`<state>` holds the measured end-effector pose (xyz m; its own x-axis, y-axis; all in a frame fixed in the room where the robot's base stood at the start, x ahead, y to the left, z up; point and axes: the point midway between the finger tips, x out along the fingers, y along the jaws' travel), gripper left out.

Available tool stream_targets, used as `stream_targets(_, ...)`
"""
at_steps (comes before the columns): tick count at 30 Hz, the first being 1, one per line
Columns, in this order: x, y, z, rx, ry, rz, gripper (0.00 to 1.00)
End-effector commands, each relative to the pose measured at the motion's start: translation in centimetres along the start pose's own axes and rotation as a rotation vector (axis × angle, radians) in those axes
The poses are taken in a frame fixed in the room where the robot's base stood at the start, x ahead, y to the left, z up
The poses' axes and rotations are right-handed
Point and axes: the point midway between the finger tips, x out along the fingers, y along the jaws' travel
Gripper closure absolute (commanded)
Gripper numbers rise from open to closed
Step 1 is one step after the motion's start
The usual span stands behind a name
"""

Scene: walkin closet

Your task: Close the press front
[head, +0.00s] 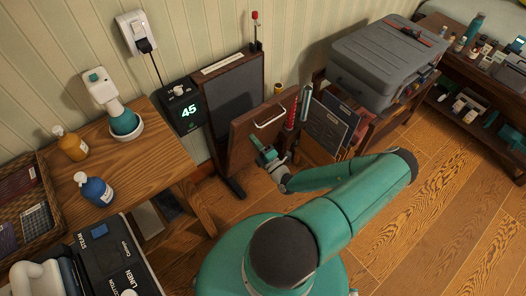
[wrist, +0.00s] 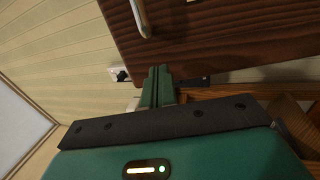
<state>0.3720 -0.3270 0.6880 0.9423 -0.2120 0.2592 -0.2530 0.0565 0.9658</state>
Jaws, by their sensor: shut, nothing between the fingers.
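The press front (head: 243,143) is a dark brown wooden panel with a pale bar handle (head: 270,116). It stands swung out at an angle from the upright press (head: 236,88), whose grey inner face shows. My gripper (head: 264,152) is at the lower part of the front, on the handle's side and below the handle. In the wrist view, the front (wrist: 225,38) fills the top with its handle (wrist: 141,18) at upper left. My gripper's fingers (wrist: 158,84) are together and empty, close to the front's edge. I cannot tell whether they touch it.
A wooden table (head: 144,160) with bottles stands left of the press. A control box (head: 184,105) reading 45 is on the wall side. Red and teal upright items (head: 304,105) are close right of the front. A grey suitcase (head: 386,58) lies on a rack; floor at right is clear.

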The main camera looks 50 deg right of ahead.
Motion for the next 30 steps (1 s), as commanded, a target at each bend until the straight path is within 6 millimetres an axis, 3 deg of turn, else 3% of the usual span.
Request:
stream_targets(7,3.1,0.0,0.0,0.0,0.0,0.0,1.0)
stream_targets(22,4.1,0.0,0.0,-0.002,0.0,0.0,1.0)
stream_targets(26,6.7,0.1,0.0,-0.004,0.003,0.001,1.0)
stream_targets(30,10.9,0.1,0.0,-0.006,0.004,-0.019,1.0)
